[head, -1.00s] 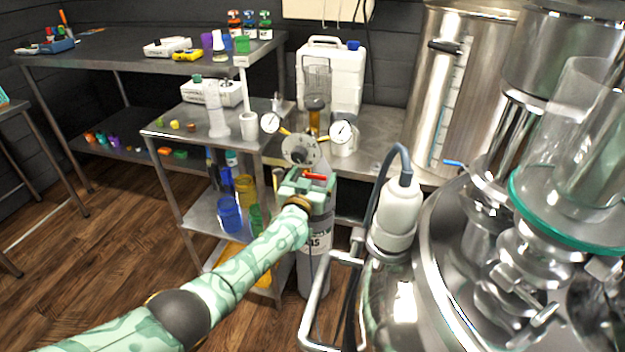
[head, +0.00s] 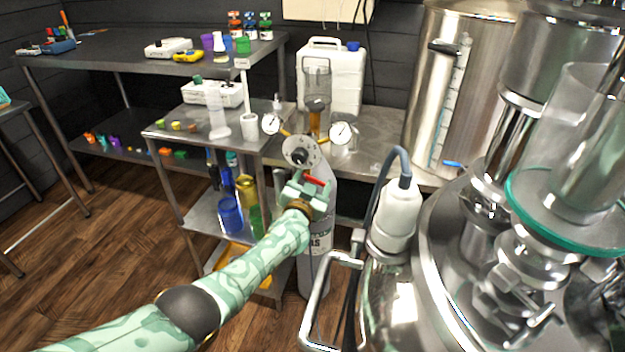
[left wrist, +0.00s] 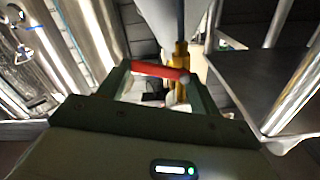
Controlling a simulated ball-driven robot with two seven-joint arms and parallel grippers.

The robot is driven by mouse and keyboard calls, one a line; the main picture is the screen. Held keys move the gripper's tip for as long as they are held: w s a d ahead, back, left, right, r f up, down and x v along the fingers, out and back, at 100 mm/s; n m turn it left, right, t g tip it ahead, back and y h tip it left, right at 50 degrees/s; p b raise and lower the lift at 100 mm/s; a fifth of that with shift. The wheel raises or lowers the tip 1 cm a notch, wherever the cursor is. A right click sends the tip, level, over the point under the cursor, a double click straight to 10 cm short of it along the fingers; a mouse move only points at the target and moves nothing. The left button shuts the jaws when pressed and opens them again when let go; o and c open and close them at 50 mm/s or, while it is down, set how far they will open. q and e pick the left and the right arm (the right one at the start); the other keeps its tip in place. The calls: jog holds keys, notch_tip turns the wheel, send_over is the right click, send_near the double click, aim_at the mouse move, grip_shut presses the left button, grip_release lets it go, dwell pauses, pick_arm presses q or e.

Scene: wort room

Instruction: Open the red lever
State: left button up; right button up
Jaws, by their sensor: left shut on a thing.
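The red lever (head: 316,180) sits at the top of a grey gas cylinder (head: 316,255), below a round regulator plate (head: 304,152) with two white dial gauges. In the head view the lever now slants down to the right. My left gripper (head: 308,184) is at the lever, shut on it. In the left wrist view the red lever (left wrist: 160,70) lies across between the two fingers (left wrist: 158,80), beside a brass fitting (left wrist: 180,70). The gripper covers part of the valve in the head view. My right gripper is not in view.
A steel shelf cart (head: 180,140) with bottles and cups stands left of the cylinder. A large steel vessel (head: 440,290) with a curved pipe handle (head: 318,300) is close on the right. A white jerrycan (head: 345,75) stands on the bench behind. Floor is free at the left.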

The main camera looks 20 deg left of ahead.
pick_arm(q)
jog(key=shift+a+f+m+b, duration=0.25)
jog(key=shift+f+m, duration=0.25)
jog(key=shift+m, duration=1.65)
jog(key=shift+a+f+m+b, duration=0.1)
jog(key=shift+a+f+m, duration=0.3)
jog(key=shift+m, duration=1.8)
jog(key=shift+a+f+m+b, duration=0.25)
jog(key=shift+f+m, duration=0.3)
jog(key=shift+m, duration=1.6)
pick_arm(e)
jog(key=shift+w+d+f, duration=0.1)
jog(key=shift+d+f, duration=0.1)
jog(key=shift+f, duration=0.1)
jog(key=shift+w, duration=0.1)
pick_arm(q)
jog(key=o, duration=1)
jog(key=shift+r, duration=0.1)
jog(key=shift+s+r, duration=0.1)
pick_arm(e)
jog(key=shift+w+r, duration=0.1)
